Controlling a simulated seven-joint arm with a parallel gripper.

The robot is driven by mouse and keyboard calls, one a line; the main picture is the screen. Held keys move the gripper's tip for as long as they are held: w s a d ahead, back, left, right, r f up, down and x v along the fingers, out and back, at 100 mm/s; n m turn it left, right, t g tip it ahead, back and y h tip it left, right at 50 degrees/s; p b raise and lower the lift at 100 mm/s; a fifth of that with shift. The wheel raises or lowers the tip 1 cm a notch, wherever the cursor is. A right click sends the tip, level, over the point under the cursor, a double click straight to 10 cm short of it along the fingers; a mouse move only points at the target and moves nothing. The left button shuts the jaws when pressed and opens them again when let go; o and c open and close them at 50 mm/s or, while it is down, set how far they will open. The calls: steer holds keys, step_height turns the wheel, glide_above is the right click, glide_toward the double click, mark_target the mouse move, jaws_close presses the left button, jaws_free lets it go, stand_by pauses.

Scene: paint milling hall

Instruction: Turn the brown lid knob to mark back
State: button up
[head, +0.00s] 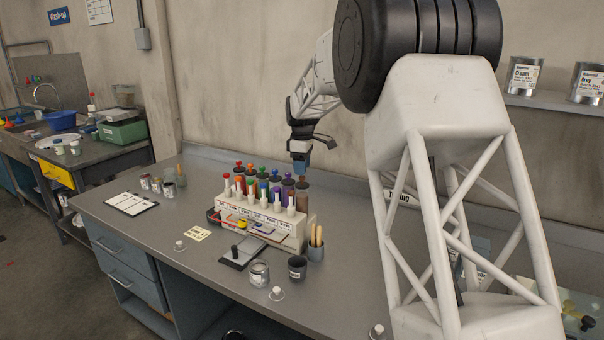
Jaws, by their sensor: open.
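A white rack (262,221) on the grey bench holds several bottles with coloured knobs in rows. The brown item (302,199) stands at the rack's right end, in the back row. Its knob and any marks around it are too small to make out. My gripper (299,172) points down directly above the brown item, with its bluish fingertips very close to the top. The fingers are open; I cannot tell whether they touch or surround the knob.
Purple and blue bottles (287,184) stand close on the left of my gripper. The bench's left front (120,225) is mostly clear.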

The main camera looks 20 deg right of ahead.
mark_target(302, 177)
steer(key=shift+r, duration=2.15)
steer(key=shift+s+a+r, duration=0.15)
steer(key=shift+s+r, duration=0.15)
steer(key=shift+s, duration=0.2)
steer(key=s+a+r+m+t, duration=0.1)
steer(key=s+a+r+m, duration=0.15)
steer(key=s, duration=1.15)
steer(key=s+a+r+m, duration=0.2)
steer(key=s+a+m, duration=0.15)
steer(key=s, duration=1.05)
steer(key=s+a+f+m, duration=0.1)
steer(key=s+f+m, duration=0.2)
steer(key=s, duration=1.1)
steer(key=s+a+f+m+t, duration=0.1)
steer(key=s+f+m, duration=0.2)
steer(key=s+f, duration=0.4)
steer(key=s, duration=0.7)
steer(key=shift+s+a+t, duration=0.15)
steer(key=shift+s+t, duration=0.05)
steer(key=shift+t, duration=0.1)
steer(key=shift+w, duration=0.15)
